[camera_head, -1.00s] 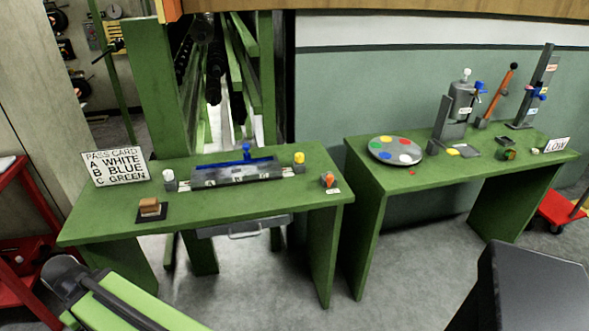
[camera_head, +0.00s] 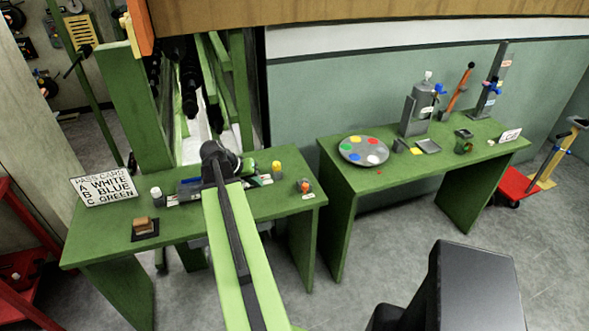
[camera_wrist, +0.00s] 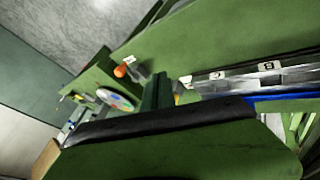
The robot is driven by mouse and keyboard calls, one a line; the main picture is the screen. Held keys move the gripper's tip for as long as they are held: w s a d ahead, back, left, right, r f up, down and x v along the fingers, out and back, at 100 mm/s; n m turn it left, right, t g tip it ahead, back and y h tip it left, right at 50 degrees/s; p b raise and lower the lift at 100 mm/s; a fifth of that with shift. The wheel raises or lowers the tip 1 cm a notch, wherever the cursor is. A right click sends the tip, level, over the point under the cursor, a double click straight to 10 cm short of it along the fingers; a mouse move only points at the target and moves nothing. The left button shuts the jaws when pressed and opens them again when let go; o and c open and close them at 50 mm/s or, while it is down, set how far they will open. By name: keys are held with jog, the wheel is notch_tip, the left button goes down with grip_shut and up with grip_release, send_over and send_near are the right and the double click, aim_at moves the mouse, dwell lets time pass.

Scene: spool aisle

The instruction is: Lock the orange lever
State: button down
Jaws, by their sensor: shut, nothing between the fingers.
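My gripper (camera_head: 252,166) is shut and empty over the left-hand table, left of the knob and far from the tall lever. In the wrist view my gripper (camera_wrist: 157,92) partly hides the table.
The right-hand table holds a colour disc (camera_head: 363,151). A floor gap separates the tables.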

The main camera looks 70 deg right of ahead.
aim_at(305, 184)
jog(key=s+d+r+m, duration=0.1)
jog(key=s+d+r, duration=0.1)
jog(key=s+d, duration=0.15)
jog(key=shift+g, duration=0.4)
jog(key=b+x, duration=0.6)
jog(key=x, duration=0.1)
jog(key=b+x, duration=0.3)
jog(key=x, duration=0.1)
jog(key=shift+a+f, duration=0.2)
jog(key=shift+a, duration=0.05)
jog(key=s, duration=0.1)
jog(key=s+r+p, duration=0.1)
jog(key=shift+s+d, duration=0.6)
jog(key=shift+s, duration=0.3)
jog(key=shift+r, duration=0.1)
